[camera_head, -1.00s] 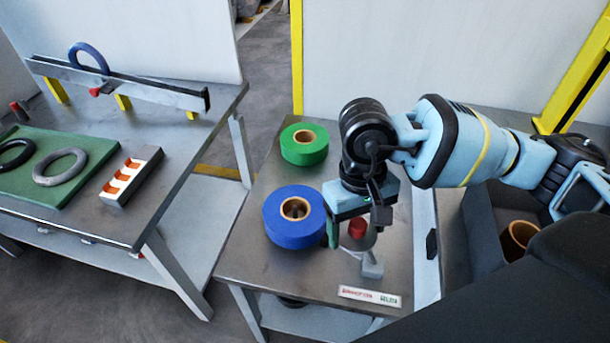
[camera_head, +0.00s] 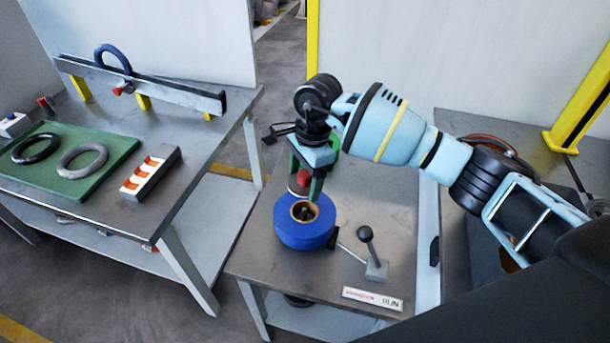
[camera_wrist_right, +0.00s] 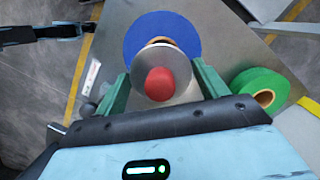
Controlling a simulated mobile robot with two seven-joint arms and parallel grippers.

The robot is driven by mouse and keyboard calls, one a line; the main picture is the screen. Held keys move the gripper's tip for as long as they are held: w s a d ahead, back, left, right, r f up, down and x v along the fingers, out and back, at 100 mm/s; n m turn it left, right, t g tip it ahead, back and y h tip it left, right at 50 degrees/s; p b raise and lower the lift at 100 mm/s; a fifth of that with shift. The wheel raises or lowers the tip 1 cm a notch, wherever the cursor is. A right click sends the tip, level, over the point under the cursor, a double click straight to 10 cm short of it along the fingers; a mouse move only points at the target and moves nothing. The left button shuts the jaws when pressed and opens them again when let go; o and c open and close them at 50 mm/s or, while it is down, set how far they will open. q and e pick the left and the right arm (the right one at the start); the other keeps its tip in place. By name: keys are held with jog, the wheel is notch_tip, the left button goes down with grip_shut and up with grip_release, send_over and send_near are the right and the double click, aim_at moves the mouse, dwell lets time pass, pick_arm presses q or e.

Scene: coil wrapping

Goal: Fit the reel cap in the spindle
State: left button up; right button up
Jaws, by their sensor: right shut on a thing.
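The reel cap, a pale metal disc with a red knob (camera_head: 303,177), is held in my right gripper (camera_head: 304,183). In the right wrist view the knob (camera_wrist_right: 160,83) sits between the two green fingers (camera_wrist_right: 160,78). The spindle (camera_head: 306,211) shows as a dark post inside the brown core of the blue reel (camera_head: 302,234). The cap is above and a little behind the core, apart from it. In the right wrist view the disc covers most of the core of the blue reel (camera_wrist_right: 140,35). A dark arm part enters that view top left; its jaws cannot be made out.
A green reel (camera_wrist_right: 258,90) stands behind, mostly hidden by my right arm in the head view. A lever with a dark ball (camera_head: 365,234) and a label plate (camera_head: 372,299) lie right of the blue reel. The left table (camera_head: 150,215) holds rings and an orange-slotted block.

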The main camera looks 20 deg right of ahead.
dwell(0.4)
jog(key=b, duration=0.2)
send_over(303, 210)
jog(key=shift+d+f, duration=0.2)
jog(key=shift+f, duration=1.85)
jog(key=shift+w+f, duration=0.1)
jog(key=shift+f, duration=0.7)
pick_arm(q)
jog(key=shift+s+d+f+g, duration=0.15)
jog(key=shift+s+f, duration=0.25)
jog(key=shift+f, duration=0.25)
jog(key=shift+s+f+g, duration=0.15)
jog(key=shift+s+f, duration=0.2)
jog(key=shift+f, duration=0.25)
pick_arm(e)
jog(key=shift+f, duration=0.1)
pick_arm(q)
jog(key=shift+s+f, duration=0.15)
jog(key=shift+s+f+b, duration=0.7)
jog(key=shift+f+b, duration=0.05)
jog(key=shift+f, duration=0.15)
pick_arm(e)
jog(key=shift+f, duration=1.55)
jog(key=o, duration=1)
pick_arm(q)
jog(key=shift+w, duration=0.1)
pick_arm(e)
jog(key=shift+o, duration=1.2)
jog(key=shift+f, duration=0.1)
